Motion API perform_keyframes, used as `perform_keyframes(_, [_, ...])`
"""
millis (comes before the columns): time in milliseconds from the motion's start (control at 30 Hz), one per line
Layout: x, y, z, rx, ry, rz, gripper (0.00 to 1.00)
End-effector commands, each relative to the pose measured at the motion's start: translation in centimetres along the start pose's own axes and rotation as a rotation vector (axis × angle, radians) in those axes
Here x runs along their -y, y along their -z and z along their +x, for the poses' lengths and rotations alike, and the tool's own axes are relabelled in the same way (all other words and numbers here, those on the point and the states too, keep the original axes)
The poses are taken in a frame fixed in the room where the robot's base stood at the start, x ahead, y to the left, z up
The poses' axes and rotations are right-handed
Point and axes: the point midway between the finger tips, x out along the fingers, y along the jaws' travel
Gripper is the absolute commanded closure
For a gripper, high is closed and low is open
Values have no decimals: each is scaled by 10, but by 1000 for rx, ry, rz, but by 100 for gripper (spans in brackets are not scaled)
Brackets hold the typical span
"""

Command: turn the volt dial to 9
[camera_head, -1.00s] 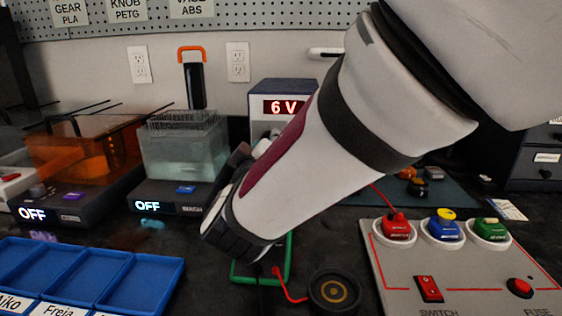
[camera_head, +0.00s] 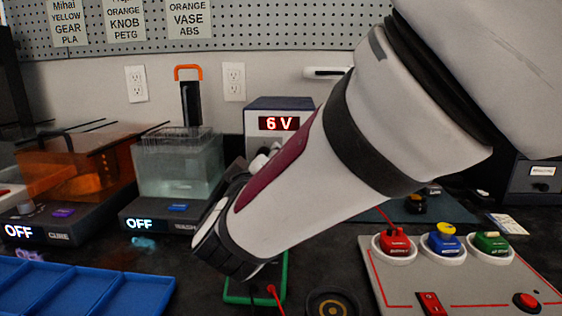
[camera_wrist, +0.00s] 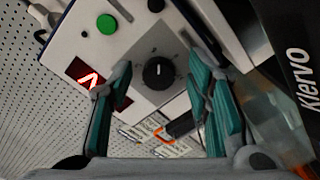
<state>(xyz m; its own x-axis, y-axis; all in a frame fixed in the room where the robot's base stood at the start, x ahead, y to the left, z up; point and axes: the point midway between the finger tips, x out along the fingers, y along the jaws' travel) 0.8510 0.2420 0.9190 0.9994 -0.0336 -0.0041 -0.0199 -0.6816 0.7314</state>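The power supply (camera_head: 279,104) stands at the back, its red display (camera_head: 279,123) reading 6 V. In the head view my arm hides its dial. In the wrist view the round black volt dial (camera_wrist: 158,73) sits on the pale front panel, with a small white mark on it. My gripper (camera_wrist: 158,80) is open, its teal fingers on either side of the dial in the picture, with clear gaps on both sides. The depth between fingertips and dial is hard to tell. The left finger partly covers the red display (camera_wrist: 86,76) in the wrist view.
A green button (camera_wrist: 106,24) is on the same panel. Left of the supply stand a clear wash tank (camera_head: 178,165) and an orange curing unit (camera_head: 75,165). A board with red, blue and green terminals (camera_head: 375,275) lies at right, blue trays (camera_head: 85,292) at lower left.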

Motion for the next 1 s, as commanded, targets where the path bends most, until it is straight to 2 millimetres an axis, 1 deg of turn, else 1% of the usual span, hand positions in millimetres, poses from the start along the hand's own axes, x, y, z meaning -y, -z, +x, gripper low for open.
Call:
perform_keyframes(167, [-1,1,0,-2,-2,1,55])
perform_keyframes(267, [-1,2,-4,-3,-2,1,55])
perform_keyframes(367, [0,2,-15,-5,0,0,55])
perform_keyframes(600, [0,1,-53,-4,0,-1,55])
perform_keyframes(700, [0,1,-65,-3,-1,1,55])
perform_keyframes(833, [0,0,-74,-1,0,0,55])
perform_keyframes(1000, [0,0,-75,0,-1,0,55])
